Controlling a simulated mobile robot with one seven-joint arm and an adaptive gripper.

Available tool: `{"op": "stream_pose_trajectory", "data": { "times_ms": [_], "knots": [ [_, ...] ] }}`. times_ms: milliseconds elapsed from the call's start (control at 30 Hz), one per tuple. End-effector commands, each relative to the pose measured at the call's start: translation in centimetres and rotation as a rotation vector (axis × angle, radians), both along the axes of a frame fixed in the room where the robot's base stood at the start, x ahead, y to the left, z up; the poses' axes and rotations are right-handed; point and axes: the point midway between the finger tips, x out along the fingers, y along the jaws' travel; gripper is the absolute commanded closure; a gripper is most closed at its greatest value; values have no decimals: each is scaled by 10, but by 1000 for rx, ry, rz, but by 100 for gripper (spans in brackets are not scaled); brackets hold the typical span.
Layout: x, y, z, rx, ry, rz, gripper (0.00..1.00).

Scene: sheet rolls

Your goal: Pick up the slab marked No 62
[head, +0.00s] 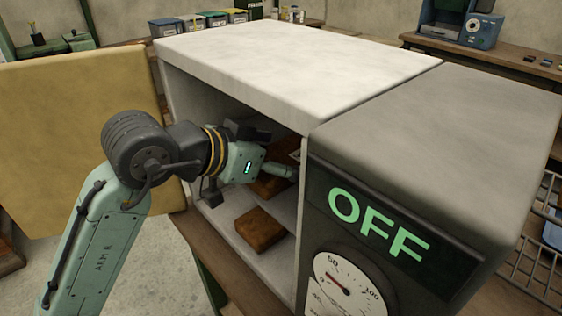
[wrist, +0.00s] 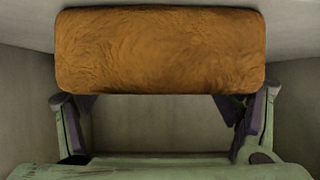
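Two brown slabs lie inside the open grey cabinet in the head view. The front slab (head: 261,230) lies flat and bare on the cabinet floor. The rear slab (head: 270,186) is partly hidden by my gripper, with a pale patch near its far end. No number is readable on either. My gripper (head: 246,181) reaches in through the opening, its fingers spread wide. In the wrist view, an orange-brown slab (wrist: 160,50) fills the top, and the spread fingers (wrist: 160,112) pass out of sight at its lower edge. I cannot tell whether they touch it.
The cabinet's white top (head: 290,55) and side walls close in around my arm. Its open tan door (head: 70,130) stands at left. A dark control housing (head: 430,130) reading OFF, with a dial (head: 350,287), adjoins at right. Floor inside around the front slab is clear.

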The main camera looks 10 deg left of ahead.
Motion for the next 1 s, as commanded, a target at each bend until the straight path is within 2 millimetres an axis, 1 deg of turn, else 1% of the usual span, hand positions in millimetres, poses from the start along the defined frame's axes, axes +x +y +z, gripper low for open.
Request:
{"op": "stream_pose_trajectory", "data": {
  "times_ms": [33,67,800,1000],
  "knots": [
    [0,0,0,0,0,0,22],
    [0,0,0,0,0,0,24],
    [0,0,1,-1,-2,1,73],
    [0,0,1,0,-1,1,73]
  ]
}}
